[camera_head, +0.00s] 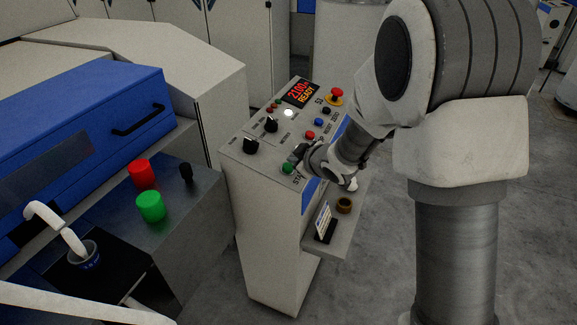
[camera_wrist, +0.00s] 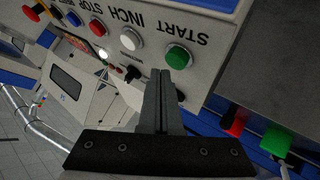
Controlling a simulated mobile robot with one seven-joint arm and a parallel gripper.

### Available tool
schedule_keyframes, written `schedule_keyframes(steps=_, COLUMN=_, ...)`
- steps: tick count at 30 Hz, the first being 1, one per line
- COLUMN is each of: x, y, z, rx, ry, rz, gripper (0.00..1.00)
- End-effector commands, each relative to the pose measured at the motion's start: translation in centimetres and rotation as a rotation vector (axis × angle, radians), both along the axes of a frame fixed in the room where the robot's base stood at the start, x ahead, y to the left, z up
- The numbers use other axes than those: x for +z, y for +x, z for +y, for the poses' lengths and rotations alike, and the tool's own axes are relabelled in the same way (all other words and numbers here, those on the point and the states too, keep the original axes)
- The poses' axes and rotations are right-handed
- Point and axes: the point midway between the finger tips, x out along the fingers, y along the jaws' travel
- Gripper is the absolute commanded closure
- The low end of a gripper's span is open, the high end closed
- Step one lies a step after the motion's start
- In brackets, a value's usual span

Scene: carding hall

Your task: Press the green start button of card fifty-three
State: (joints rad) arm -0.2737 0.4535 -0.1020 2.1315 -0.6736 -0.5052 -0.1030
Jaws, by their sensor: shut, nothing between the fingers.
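The control pedestal (camera_head: 270,195) has a sloped panel with a red-lit display (camera_head: 299,92) that reads "2100" and "READY". Its green start button (camera_head: 288,168) sits at the near end of the button row. In the wrist view the green button (camera_wrist: 178,56) lies beside upside-down "START" lettering. My gripper (camera_head: 297,153) is over the panel close to this button. In the wrist view my gripper (camera_wrist: 165,72) is shut and empty, its tips seen right at the button's lower edge. I cannot tell whether they touch it.
Next to it are a white inch button (camera_wrist: 130,38) and a red stop button (camera_wrist: 97,25). A red mushroom button (camera_head: 337,95) stands at the far end. Black knobs (camera_head: 251,146) line the left. A machine shelf with red (camera_head: 142,173) and green (camera_head: 151,206) cylinders is left.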

Motion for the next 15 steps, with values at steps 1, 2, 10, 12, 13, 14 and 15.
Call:
schedule_keyframes(steps=1, x=0.00, y=0.00, z=0.00, rx=0.000, ry=0.000, rz=0.000, gripper=1.00)
schedule_keyframes(steps=2, x=0.00, y=0.00, z=0.00, rx=0.000, ry=0.000, rz=0.000, gripper=1.00)
schedule_keyframes(steps=10, x=-0.76, y=0.05, z=0.12, rx=0.000, ry=0.000, rz=0.000, gripper=1.00)
schedule_keyframes(steps=12, x=-0.93, y=0.07, z=0.17, rx=0.000, ry=0.000, rz=0.000, gripper=1.00)
schedule_keyframes(steps=13, x=-0.92, y=0.08, z=0.18, rx=0.000, ry=0.000, rz=0.000, gripper=1.00)
schedule_keyframes(steps=14, x=-0.92, y=0.08, z=0.18, rx=0.000, ry=0.000, rz=0.000, gripper=1.00)
schedule_keyframes(steps=15, x=-0.87, y=0.08, z=0.19, rx=0.000, ry=0.000, rz=0.000, gripper=1.00)
